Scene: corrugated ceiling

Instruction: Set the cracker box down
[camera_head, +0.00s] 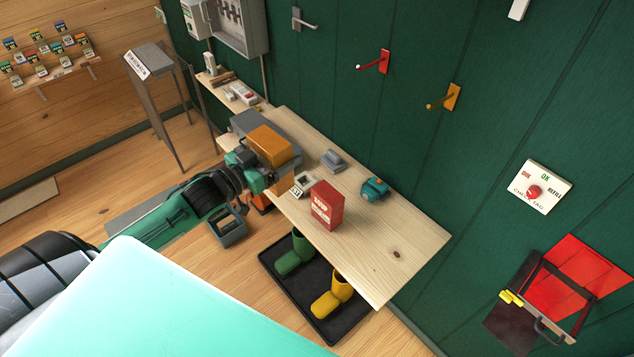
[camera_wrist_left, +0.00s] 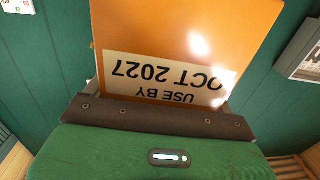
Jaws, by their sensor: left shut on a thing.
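An orange box (camera_head: 270,143), which I take to be the cracker box, is held at the far left end of the wooden table (camera_head: 390,245). My left gripper (camera_head: 258,170) is shut on it. In the left wrist view the orange box (camera_wrist_left: 240,40) fills the upper middle, with a pale label reading "USE BY OCT 2027" upside down. The dark gripper pad (camera_wrist_left: 150,116) lies across the box's near edge. Whether the box's underside touches anything is hidden. My right gripper is not in view.
A grey box-like thing (camera_head: 246,121) sits just behind the orange box. A red soup box (camera_head: 327,205), a teal device (camera_head: 374,189) and a grey item (camera_head: 332,160) stand on the table. Boots stand on a black tray (camera_head: 318,315) below.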

